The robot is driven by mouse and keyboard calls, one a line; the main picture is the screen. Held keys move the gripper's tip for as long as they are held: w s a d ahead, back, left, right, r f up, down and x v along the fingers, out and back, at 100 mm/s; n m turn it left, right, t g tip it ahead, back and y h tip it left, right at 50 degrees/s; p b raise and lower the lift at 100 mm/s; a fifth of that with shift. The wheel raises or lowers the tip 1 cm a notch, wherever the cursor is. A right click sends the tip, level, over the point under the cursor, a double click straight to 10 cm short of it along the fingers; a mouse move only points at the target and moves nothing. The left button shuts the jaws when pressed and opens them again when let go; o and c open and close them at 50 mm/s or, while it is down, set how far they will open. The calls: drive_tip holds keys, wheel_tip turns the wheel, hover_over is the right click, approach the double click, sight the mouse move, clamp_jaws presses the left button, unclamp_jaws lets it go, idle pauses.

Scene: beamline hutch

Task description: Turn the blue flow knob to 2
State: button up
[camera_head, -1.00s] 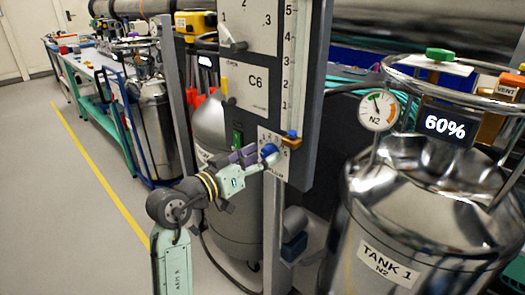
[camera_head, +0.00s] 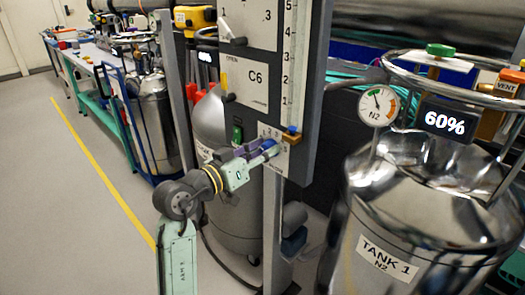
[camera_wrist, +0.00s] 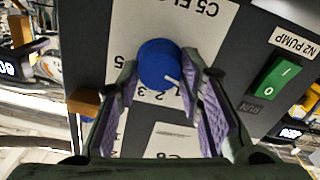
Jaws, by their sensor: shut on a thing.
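The blue flow knob (camera_wrist: 158,64) is round with a white pointer line, on a pale numbered plate on the dark panel. In the wrist view its pointer aims down and right, towards the printed numbers; I cannot tell exactly which number it meets. My gripper (camera_wrist: 160,72) has its two purple-padded fingers on opposite sides of the knob and is shut on it. In the head view my gripper (camera_head: 268,149) reaches the panel from the left, and its fingers hide much of the knob and its scale.
A brass-coloured block (camera_head: 291,135) sticks out right of the knob; it also shows in the wrist view (camera_wrist: 86,102). A green N2 pump switch (camera_wrist: 278,84) is nearby. Tank 1 (camera_head: 415,215) stands at the right. The floor at the left is clear.

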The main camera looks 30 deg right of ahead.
drive_tip(key=shift+c, duration=1.2)
drive_tip(key=shift+b, duration=0.35)
drive_tip(key=shift+s+d+f+m+b, duration=0.1)
drive_tip(key=shift+s+m+b, duration=0.05)
drive_tip(key=shift+m+b, duration=3.2)
drive_tip(key=shift+s+m+b, duration=0.1)
drive_tip(key=shift+m+b, duration=2.45)
drive_tip(key=shift+b, duration=1.45)
